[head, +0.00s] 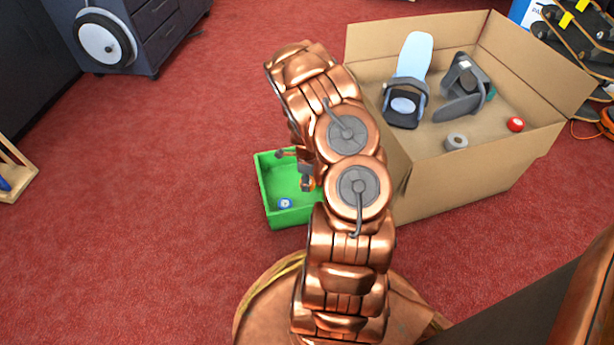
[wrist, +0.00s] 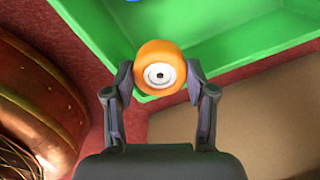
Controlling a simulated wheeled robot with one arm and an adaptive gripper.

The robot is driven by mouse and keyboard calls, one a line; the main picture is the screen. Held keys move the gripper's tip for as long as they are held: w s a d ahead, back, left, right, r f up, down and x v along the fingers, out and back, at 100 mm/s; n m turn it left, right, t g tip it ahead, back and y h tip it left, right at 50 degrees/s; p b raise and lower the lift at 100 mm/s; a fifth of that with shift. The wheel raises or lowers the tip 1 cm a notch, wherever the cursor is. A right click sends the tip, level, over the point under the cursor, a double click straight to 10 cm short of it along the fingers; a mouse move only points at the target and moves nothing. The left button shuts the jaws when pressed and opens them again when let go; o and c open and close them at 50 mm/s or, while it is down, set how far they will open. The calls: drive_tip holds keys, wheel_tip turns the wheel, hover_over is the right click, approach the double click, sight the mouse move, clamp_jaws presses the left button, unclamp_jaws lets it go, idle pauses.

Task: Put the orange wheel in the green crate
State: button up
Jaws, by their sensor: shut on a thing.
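The orange wheel (wrist: 160,70), with a white hub, sits between the two fingers of my gripper (wrist: 160,75) in the wrist view. My gripper is shut on it. In the head view the orange wheel (head: 308,184) shows only partly beside my arm, over the right part of the green crate (head: 264,197). The green crate (wrist: 240,52) fills the top of the wrist view behind the wheel. I cannot tell how high above the crate floor the wheel is. My arm hides the crate's right side.
A small blue and white wheel (head: 285,203) lies in the green crate. A large cardboard box (head: 470,180) stands right of it, holding a grey roll (head: 456,142), a red roll (head: 516,124) and other items. Red carpet (head: 150,200) to the left is clear.

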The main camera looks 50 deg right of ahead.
drive_tip(key=shift+f+b, duration=2.8)
drive_tip(key=shift+f, duration=2.3)
drive_tip(key=o, duration=1.2)
drive_tip(key=shift+o, duration=0.2)
drive_tip(key=shift+r, duration=0.15)
drive_tip(key=shift+r+p, duration=1.9)
drive_tip(key=shift+r, duration=3.05)
wheel_tip(320, 180, up, 10)
drive_tip(key=p, duration=0.5)
